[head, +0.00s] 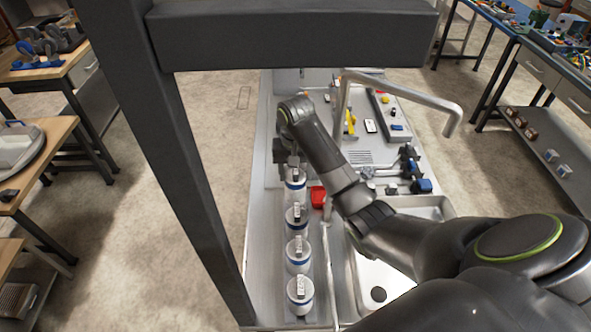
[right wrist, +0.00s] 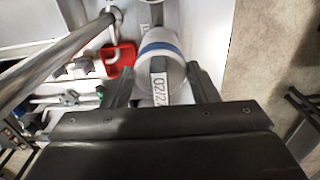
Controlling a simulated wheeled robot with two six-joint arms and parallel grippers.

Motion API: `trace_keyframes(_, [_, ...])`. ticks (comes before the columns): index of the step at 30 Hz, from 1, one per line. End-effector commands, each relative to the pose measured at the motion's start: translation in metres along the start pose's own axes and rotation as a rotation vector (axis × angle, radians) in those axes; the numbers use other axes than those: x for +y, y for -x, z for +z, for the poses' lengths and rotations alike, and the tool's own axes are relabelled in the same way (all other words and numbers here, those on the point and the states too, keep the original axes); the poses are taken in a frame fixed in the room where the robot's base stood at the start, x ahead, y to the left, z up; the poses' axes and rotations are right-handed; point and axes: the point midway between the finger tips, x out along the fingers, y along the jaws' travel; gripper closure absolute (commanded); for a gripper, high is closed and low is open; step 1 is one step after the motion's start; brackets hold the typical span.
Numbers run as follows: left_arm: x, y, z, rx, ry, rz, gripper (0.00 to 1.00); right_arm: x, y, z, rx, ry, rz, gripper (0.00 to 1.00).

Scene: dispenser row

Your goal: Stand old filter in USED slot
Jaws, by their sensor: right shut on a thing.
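Several white canister-like filters with blue bands and labelled tops stand in a row along the left side of the metal counter. The farthest filter (head: 295,178) is at my right gripper (head: 287,158). In the right wrist view this filter (right wrist: 160,52) lies between the two fingers (right wrist: 162,88), with a dated label reading about "02/2" facing the camera. My right gripper is shut on it. Whether its base touches the counter is unclear. Nearer filters (head: 298,250) stand upright and apart from the gripper. I cannot make out a USED slot. My left gripper is not in view.
A red container (head: 318,196) sits right of the row, beside a metal pipe, and shows in the right wrist view (right wrist: 118,60). A sink (head: 385,280) lies at the near right. Blue-and-black fittings (head: 422,186) and a bent faucet (head: 455,120) stand farther right.

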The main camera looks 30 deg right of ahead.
Motion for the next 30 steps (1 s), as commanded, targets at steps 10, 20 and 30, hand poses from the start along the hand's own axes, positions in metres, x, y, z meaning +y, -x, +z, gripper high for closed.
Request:
trace_keyframes(10, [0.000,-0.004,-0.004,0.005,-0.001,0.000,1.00,0.000,-0.013,0.000,0.000,0.001,-0.001,0.91])
trace_keyframes(20, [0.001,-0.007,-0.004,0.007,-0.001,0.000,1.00,0.000,-0.024,0.000,0.000,0.001,0.000,0.91])
trace_keyframes(30, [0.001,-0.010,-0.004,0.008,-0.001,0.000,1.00,0.000,-0.036,0.000,0.000,0.000,0.000,0.91])
